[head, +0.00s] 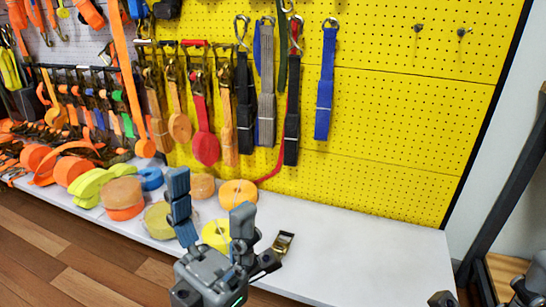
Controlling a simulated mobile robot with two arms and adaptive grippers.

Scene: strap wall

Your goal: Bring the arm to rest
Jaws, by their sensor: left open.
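My left gripper (211,190) is in the lower middle of the head view. Its two blue-grey fingers stand up and spread apart, with nothing held between them. Behind the fingers, on the pale shelf (365,252), lie a yellow strap roll (215,235) and an orange roll (238,192). A small metal buckle (283,242) lies just right of the right finger. I cannot tell whether the fingers touch any of these.
A yellow pegboard (400,130) behind the shelf carries hanging straps, including a blue strap (325,85). More rolls, such as a lime-green roll (90,185), crowd the shelf's left. Its right part is bare. A dark post (505,195) stands at right.

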